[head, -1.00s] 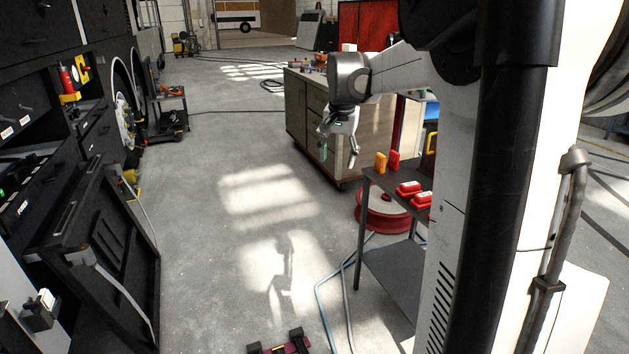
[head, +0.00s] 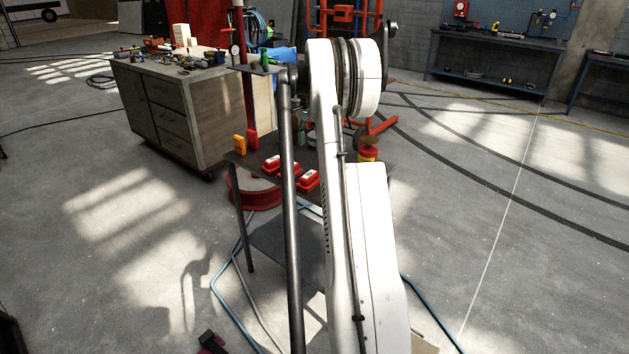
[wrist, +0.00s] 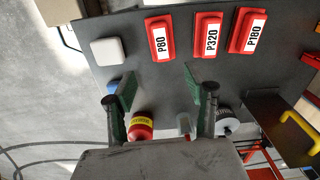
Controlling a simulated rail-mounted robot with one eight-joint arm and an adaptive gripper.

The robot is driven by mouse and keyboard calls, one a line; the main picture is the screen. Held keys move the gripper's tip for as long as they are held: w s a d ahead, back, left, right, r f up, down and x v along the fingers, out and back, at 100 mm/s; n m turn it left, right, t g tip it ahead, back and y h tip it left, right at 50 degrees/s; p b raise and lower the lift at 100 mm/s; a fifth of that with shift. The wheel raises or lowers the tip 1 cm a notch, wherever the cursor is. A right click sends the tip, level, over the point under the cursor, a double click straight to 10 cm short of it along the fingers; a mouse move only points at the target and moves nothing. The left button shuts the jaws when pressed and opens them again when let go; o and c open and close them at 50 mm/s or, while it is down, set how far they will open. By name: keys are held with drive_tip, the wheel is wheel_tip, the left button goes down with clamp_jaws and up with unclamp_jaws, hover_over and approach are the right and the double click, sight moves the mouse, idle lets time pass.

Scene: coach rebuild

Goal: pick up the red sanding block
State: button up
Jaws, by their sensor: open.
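Three red sanding blocks with white labels lie in a row on the dark tabletop in the wrist view: P80 (wrist: 172,38), P320 (wrist: 207,38) and P180 (wrist: 248,32). In the head view, two red blocks show on the cart, one left (head: 282,165) and one right (head: 308,180). My gripper (wrist: 160,88) is open and empty, with green pads on its fingers. In the wrist view its fingertips appear below P80 and P320, apart from them. In the head view my arm hides the gripper and part of the cart.
The dark tabletop (wrist: 140,75) also holds a white block (wrist: 107,51), a red can with a yellow band (wrist: 140,128), a grey cylinder (wrist: 183,122) and a yellow-handled item (wrist: 300,130). Orange (head: 239,145) and red (head: 252,140) pieces stand at the cart's left edge. A drawer bench (head: 180,110) stands behind.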

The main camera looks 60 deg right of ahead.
sight(309, 174)
drive_tip(key=f, duration=1.3)
drive_tip(key=shift+w+a+f+b, duration=0.2)
drive_tip(key=shift+f+b, duration=0.05)
drive_tip(key=shift+b, duration=0.1)
clamp_jaws()
